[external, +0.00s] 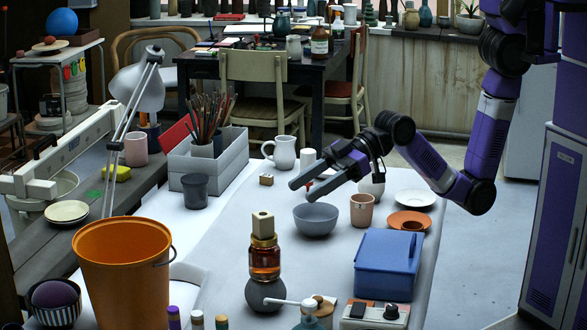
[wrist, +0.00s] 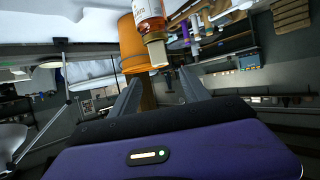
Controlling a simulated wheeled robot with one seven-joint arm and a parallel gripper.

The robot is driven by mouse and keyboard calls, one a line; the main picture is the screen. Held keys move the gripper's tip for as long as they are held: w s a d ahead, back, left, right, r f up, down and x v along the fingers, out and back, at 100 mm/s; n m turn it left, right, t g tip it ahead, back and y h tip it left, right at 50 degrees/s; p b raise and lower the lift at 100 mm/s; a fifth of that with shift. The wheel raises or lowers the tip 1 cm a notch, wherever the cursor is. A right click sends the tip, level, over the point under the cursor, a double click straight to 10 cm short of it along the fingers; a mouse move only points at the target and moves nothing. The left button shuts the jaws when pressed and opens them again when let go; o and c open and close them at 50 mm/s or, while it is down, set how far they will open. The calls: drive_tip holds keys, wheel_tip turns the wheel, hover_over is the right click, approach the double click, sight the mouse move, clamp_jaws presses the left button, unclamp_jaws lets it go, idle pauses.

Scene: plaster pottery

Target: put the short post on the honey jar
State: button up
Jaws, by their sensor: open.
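The short post (external: 262,225), a pale wooden block with a small dark hole, stands upright on the lid of the honey jar (external: 265,262). The jar is amber glass with a gold lid. In the wrist view, which is upside down, the post (wrist: 156,52) sits against the lid end of the jar (wrist: 149,14). My gripper (external: 299,190) is open and empty. It is above and to the right of the post in the external view, apart from it. Its fingers also show in the wrist view (wrist: 160,90).
A dark round vessel (external: 266,296) is directly below or in front of the jar; I cannot tell which. An orange bucket (external: 122,270) is left, a blue box (external: 387,266) right. A grey bowl (external: 315,220) and pink cup (external: 362,212) stand behind. Bare table lies between jar and box.

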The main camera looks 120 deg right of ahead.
drive_tip(key=shift+m+t, duration=0.3)
drive_tip(key=shift+m, duration=0.5)
drive_tip(key=s+a+f, duration=0.1)
drive_tip(key=s+f, duration=0.3)
drive_tip(key=s, duration=0.2)
drive_tip(key=s+a+f, duration=0.2)
drive_tip(key=s+f, duration=0.2)
drive_tip(key=s, duration=0.3)
drive_tip(key=s+a+f, duration=0.1)
drive_tip(key=s+f, duration=0.3)
drive_tip(key=s, duration=0.2)
drive_tip(key=shift+s+a+f, duration=0.15)
drive_tip(key=shift+a, duration=0.2)
drive_tip(key=s+r, duration=0.2)
drive_tip(key=s, duration=0.8)
drive_tip(key=s+d+r+n, duration=0.1)
drive_tip(key=s+r, duration=0.1)
drive_tip(key=s, duration=0.9)
drive_tip(key=shift+d+n+t, duration=0.25)
drive_tip(key=shift+n+t, duration=0.05)
